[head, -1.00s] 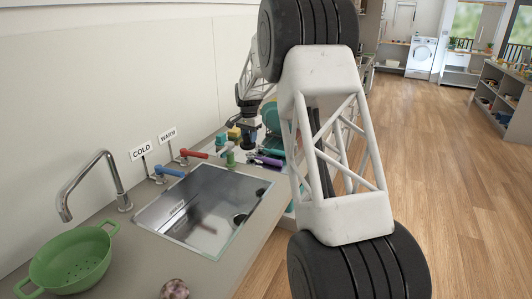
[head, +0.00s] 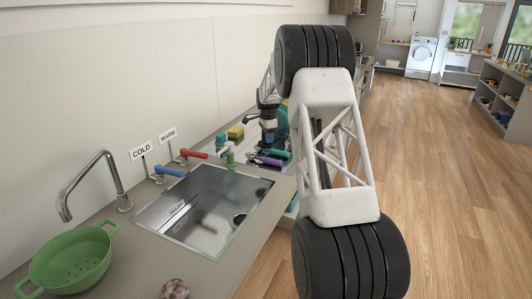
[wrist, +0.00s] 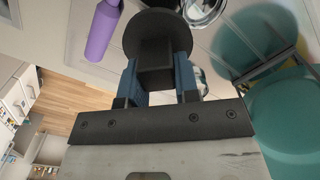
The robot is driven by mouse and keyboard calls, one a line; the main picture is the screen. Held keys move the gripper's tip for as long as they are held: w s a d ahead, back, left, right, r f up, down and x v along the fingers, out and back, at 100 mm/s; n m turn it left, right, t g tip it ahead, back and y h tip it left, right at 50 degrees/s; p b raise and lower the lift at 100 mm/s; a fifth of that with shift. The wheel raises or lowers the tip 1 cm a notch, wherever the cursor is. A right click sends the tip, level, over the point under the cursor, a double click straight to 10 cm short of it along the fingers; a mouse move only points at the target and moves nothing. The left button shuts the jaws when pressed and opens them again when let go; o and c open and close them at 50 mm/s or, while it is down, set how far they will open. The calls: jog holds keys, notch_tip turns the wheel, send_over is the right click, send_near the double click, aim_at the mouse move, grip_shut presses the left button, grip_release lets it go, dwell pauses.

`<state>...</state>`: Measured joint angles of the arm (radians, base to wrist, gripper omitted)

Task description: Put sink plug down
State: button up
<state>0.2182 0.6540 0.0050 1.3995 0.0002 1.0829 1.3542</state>
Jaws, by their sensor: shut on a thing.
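The sink plug (wrist: 157,33) is a black disc with a square block grip, seen close in the wrist view. My gripper (wrist: 160,80) is shut on the block, one blue finger on each side, with the disc beyond the fingertips. In the head view my gripper (head: 268,128) is beyond the far end of the sink, above the cluttered part of the counter. The plug is too small there to make out clearly. The steel sink (head: 185,235) has an open dark drain (head: 239,219). Whether the plug touches anything below cannot be told.
A purple bottle (wrist: 103,30) and a teal round thing (wrist: 285,115) lie near the plug in the wrist view. A green colander (head: 70,262), tap (head: 105,170), blue lever (head: 170,171) and red lever (head: 193,154) stand around the sink. The floor right is clear.

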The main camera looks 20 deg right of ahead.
jog(key=shift+w, duration=0.15)
jog(key=shift+w+d+f, duration=0.25)
jog(key=shift+w+d, duration=0.3)
jog(key=shift+w, duration=2)
jog(key=shift+w+d+f, duration=0.25)
jog(key=shift+w+d, duration=0.3)
jog(key=shift+w, duration=2)
jog(key=shift+w+d+f, duration=0.25)
jog(key=shift+w+d, duration=0.3)
jog(key=shift+w, duration=2)
jog(key=shift+f, duration=1.75)
jog(key=shift+f, duration=0.1)
jog(key=o, duration=1)
notch_tip(320, 180, up, 12)
jog(key=shift+r, duration=0.1)
